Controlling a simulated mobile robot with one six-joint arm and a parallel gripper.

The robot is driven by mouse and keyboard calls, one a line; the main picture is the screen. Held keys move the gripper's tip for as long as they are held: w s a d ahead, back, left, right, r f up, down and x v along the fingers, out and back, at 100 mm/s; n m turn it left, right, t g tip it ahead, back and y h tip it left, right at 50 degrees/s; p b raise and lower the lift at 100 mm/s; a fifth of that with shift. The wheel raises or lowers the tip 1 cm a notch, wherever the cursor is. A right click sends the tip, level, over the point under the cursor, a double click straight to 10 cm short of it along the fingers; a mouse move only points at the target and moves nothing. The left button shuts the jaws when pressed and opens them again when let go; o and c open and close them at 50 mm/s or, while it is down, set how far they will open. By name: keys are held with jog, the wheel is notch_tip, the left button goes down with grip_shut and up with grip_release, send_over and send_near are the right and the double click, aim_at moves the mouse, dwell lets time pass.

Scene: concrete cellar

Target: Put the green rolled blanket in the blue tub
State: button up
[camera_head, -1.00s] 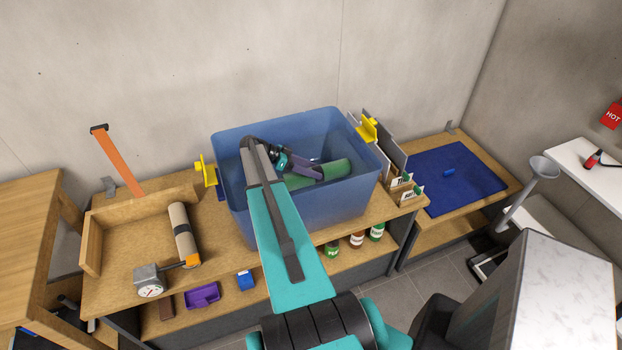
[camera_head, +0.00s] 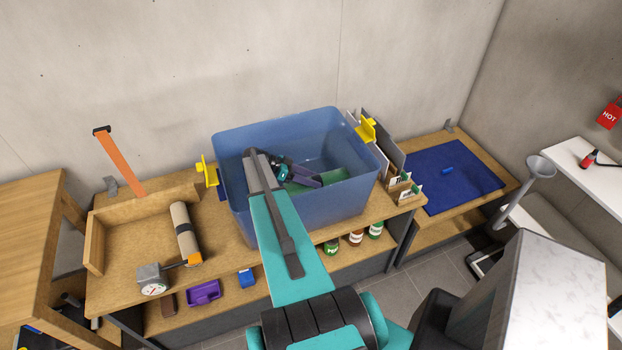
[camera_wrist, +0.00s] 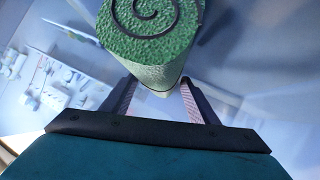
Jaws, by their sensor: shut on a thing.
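The blue tub (camera_head: 300,207) stands on the wooden bench against the wall, its top open. My gripper (camera_head: 318,180) reaches down inside it and is shut on the green rolled blanket (camera_head: 333,176). The blanket lies low within the tub walls, partly hidden by my gripper and the near wall. I cannot tell if it touches the tub floor. In the wrist view, the blanket's spiral end (camera_wrist: 150,18) faces the camera, and its body lies between the two fingers of my gripper (camera_wrist: 157,88).
A wooden tray (camera_head: 135,238) with a tan roll (camera_head: 184,228) and a gauge (camera_head: 153,281) is to the left. Yellow clamps (camera_head: 208,171) flank the tub. Upright folders (camera_head: 392,155) stand close on its right. A blue mat (camera_head: 455,178) lies farther right.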

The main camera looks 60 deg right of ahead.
jog(key=shift+f, duration=0.5)
jog(key=o, duration=1.4)
jog(key=shift+c, duration=0.2)
jog(key=shift+w+a, duration=0.1)
jog(key=b+v, duration=0.3)
jog(key=v, duration=0.2)
jog(key=shift+w+a+r, duration=0.15)
jog(key=shift+w+a, duration=0.05)
jog(key=shift+w, duration=0.1)
jog(key=shift+b+v, duration=0.4)
jog(key=shift+v, duration=0.35)
jog(key=shift+r, duration=0.15)
